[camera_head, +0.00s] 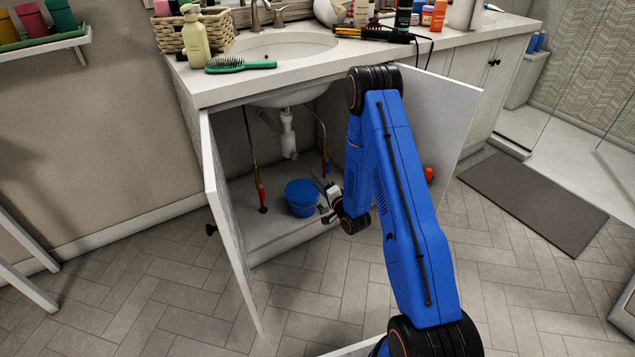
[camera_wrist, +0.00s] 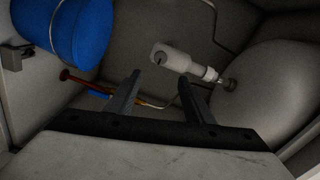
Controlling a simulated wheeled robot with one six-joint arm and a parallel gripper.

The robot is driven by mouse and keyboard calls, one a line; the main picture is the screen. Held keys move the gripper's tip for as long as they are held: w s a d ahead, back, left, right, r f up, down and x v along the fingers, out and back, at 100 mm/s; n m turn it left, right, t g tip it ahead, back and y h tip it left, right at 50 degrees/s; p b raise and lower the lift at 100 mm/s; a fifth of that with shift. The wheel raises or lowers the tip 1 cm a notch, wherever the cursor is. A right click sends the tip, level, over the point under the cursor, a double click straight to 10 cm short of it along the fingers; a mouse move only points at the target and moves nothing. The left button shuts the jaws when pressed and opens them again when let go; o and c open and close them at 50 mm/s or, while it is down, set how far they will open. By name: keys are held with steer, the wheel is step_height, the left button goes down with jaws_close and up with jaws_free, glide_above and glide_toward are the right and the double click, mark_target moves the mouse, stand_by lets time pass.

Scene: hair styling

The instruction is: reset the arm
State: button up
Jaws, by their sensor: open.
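My blue arm reaches into the open cabinet under the sink. My gripper (camera_head: 326,202) is at its end, beside the right of a blue bucket (camera_head: 301,199) on the cabinet floor. In the wrist view my gripper's two fingers (camera_wrist: 160,83) stand apart with nothing held between them. The blue bucket (camera_wrist: 70,30) is at the upper left there, apart from the fingers. The white drain pipe (camera_wrist: 185,63) and the underside of the basin (camera_wrist: 275,75) show beyond and to the right.
The left cabinet door (camera_head: 228,230) and the right door (camera_head: 440,115) stand open on either side of my arm. The counter (camera_head: 300,72) above carries a green brush (camera_head: 240,65), bottles and a basket (camera_head: 222,32). Tiled floor in front is largely clear.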

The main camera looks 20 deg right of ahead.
steer(key=shift+r, duration=0.1)
step_height(320, 180, up, 14)
steer(key=d+n+g+h, duration=0.1)
steer(key=n+g+h, duration=0.1)
steer(key=n+g, duration=0.15)
steer(key=s+d+r+n+g+h, duration=0.1)
steer(key=s+r+n+g+h, duration=0.15)
steer(key=s+r, duration=0.9)
steer(key=s+r+n+g, duration=0.2)
steer(key=s+r, duration=0.1)
steer(key=s, duration=1)
steer(key=s+a+r+n+g, duration=0.1)
steer(key=s+r, duration=0.3)
steer(key=s, duration=1)
steer(key=s+a+r+n+g, duration=0.1)
steer(key=s+r+n+g, duration=0.2)
steer(key=s, duration=1)
steer(key=shift+s+a+r+g, duration=0.2)
steer(key=shift+s+r+g, duration=0.1)
steer(key=shift+r, duration=0.05)
